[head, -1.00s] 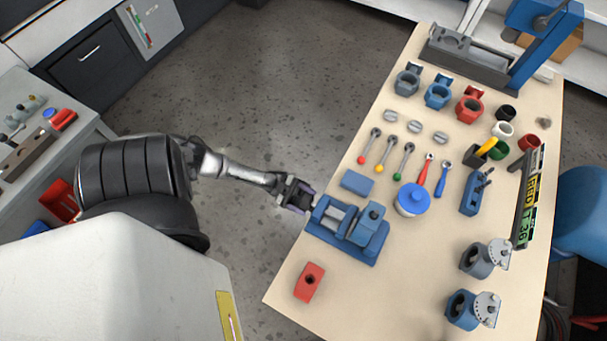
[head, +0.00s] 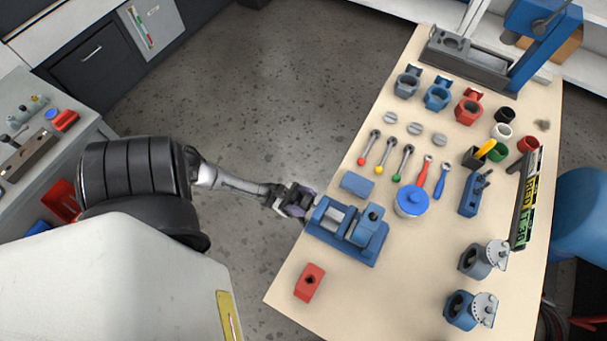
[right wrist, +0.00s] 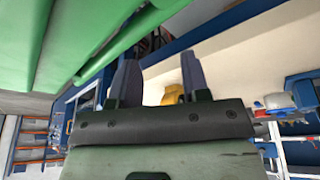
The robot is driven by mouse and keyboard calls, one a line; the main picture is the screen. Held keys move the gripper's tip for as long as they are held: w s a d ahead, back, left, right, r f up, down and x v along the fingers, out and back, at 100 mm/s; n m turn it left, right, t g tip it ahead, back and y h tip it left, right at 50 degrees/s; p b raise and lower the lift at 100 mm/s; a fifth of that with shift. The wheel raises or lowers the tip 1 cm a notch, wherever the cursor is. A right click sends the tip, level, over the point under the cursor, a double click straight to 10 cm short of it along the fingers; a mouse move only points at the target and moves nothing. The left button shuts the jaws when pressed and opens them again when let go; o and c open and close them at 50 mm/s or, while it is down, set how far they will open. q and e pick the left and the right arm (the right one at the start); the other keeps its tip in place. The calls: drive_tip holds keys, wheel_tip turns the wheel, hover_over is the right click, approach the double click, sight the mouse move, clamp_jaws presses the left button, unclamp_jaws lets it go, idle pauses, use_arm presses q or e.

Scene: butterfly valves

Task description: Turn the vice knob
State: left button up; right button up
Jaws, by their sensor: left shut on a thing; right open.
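The blue vice (head: 348,229) sits near the left edge of the light wooden table, its jaws toward the middle. Its knob is at the left end, hidden by my left gripper. My left gripper (head: 306,204) is at that end, at the table edge, shut on the vice knob. My right gripper (right wrist: 160,85) shows only in the right wrist view, with its two fingers apart and nothing between them. It is away from the table.
A red block (head: 310,283) lies in front of the vice and a blue block (head: 357,184) behind it. A blue-lidded pot (head: 412,201) stands to the right. Several valve parts and levers fill the back. The front middle of the table is clear.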

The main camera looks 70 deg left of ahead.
use_arm(q)
drive_tip(key=o, duration=0.9)
drive_tip(key=shift+s+a+f, duration=0.15)
drive_tip(key=shift+f, duration=0.1)
use_arm(e)
drive_tip(key=shift+d+f, duration=0.1)
drive_tip(key=shift+f, duration=0.05)
wheel_tip(320, 180, down, 4)
drive_tip(key=b, duration=0.4)
use_arm(q)
drive_tip(key=v, duration=1.1)
drive_tip(key=shift+s+a, duration=0.1)
